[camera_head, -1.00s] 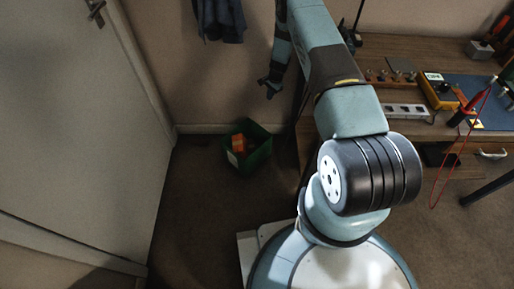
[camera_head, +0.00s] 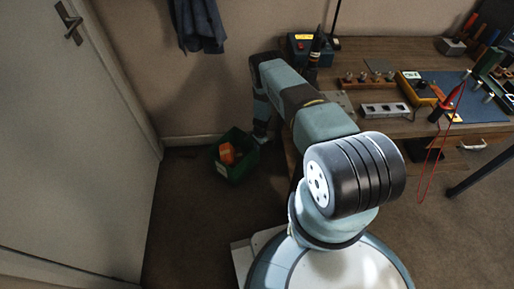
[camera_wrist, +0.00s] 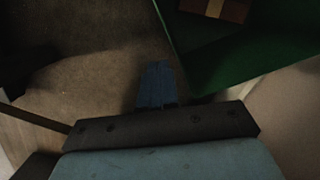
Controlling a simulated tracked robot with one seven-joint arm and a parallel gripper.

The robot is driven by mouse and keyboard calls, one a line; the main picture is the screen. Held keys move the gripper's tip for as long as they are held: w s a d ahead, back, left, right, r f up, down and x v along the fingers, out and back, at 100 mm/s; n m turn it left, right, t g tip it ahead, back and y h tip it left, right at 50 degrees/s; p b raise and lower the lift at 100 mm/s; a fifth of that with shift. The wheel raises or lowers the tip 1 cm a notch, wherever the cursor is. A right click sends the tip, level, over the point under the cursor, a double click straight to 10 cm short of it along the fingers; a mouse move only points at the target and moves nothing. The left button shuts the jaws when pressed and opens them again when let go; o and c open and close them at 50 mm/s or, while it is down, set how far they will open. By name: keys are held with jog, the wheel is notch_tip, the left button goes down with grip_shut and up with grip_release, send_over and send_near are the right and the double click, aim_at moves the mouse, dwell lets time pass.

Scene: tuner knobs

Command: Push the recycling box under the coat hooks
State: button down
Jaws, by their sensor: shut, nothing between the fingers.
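The recycling box (camera_head: 238,173) is a green open box on the brown floor, near the back wall, with orange and other items inside. It lies below and a little right of a dark blue garment (camera_head: 197,27) hanging on the wall; the hooks themselves are not visible. My gripper (camera_head: 261,139) is low beside the box's right far side, partly hidden in the head view. In the wrist view the shut, empty blue fingers (camera_wrist: 157,85) point at the floor close to the green box wall (camera_wrist: 230,65). I cannot tell whether they touch it.
A workbench (camera_head: 410,128) with tools stands right of my arm, close to it. A white door (camera_head: 75,150) is on the left. The floor (camera_head: 185,215) left of and in front of the box is clear.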

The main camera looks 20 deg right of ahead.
send_over(243, 161)
jog(key=d, duration=0.1)
jog(key=shift+w+a+f, duration=0.1)
jog(key=shift+w+f, duration=0.25)
jog(key=shift+f, duration=0.15)
jog(key=shift+s+f, duration=0.1)
jog(key=shift+f, duration=0.1)
